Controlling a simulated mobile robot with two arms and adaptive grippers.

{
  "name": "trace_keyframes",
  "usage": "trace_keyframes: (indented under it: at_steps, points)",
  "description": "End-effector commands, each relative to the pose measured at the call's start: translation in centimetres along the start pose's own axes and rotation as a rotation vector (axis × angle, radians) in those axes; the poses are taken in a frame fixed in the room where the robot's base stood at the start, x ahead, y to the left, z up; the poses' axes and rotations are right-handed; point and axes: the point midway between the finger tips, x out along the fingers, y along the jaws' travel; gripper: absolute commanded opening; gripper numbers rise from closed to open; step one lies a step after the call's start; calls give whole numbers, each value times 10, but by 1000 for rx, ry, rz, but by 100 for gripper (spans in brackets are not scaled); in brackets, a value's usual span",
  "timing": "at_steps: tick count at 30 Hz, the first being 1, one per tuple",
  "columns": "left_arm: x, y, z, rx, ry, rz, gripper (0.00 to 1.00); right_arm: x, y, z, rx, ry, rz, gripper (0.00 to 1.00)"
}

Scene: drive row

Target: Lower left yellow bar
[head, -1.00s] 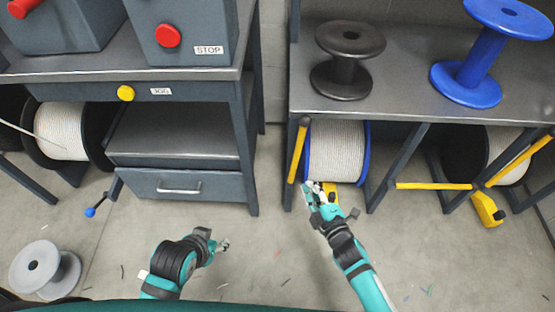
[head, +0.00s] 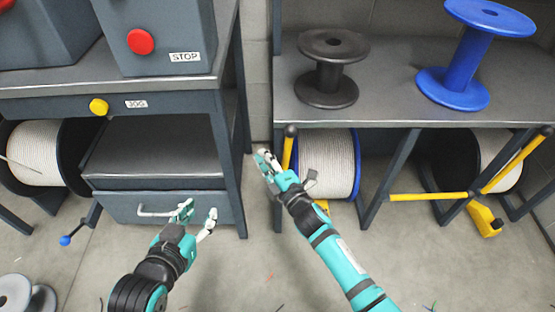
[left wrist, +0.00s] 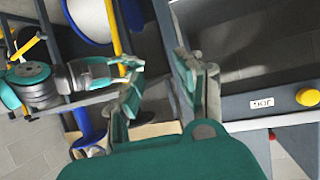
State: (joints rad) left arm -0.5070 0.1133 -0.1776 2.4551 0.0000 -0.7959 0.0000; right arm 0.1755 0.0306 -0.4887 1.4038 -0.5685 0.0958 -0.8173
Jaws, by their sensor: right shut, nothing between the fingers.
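The left yellow bar (head: 287,155) stands nearly upright at the left front of the right-hand rack, with a black knob on its top end. It is beside a white-wound spool with blue flanges (head: 328,165). My right gripper (head: 264,158) is shut and empty, close to the left side of the bar near its upper part; I cannot tell whether it touches. The right hand and forearm hide the bar's lower end. My left gripper (head: 200,213) is open and empty in front of the grey drawer, and its spread fingers show in the left wrist view (left wrist: 160,95).
A second bay at right has a horizontal yellow bar (head: 428,197), a slanted yellow bar (head: 517,163) and a yellow block (head: 485,220). A black spool (head: 328,90) and blue spool (head: 462,85) stand on the rack top. A drawer cabinet (head: 120,207) stands at left.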

Motion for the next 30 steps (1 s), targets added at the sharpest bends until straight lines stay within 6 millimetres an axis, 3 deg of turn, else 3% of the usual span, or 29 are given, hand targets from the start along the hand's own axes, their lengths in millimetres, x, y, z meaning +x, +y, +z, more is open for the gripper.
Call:
trace_keyframes:
  at_steps: [1,6,23,30]
  points:
    - [0,0,-1,0,8,0,37,-6,-3,12,-7,-5,-7,0]
    - [1,1,-8,0,41,2,37,-11,-2,27,-4,-4,-6,0]
    - [2,1,-11,0,61,3,37,-14,-2,34,5,-5,-2,0]
    - [3,6,-42,0,235,14,37,-23,-3,49,59,-6,31,0]
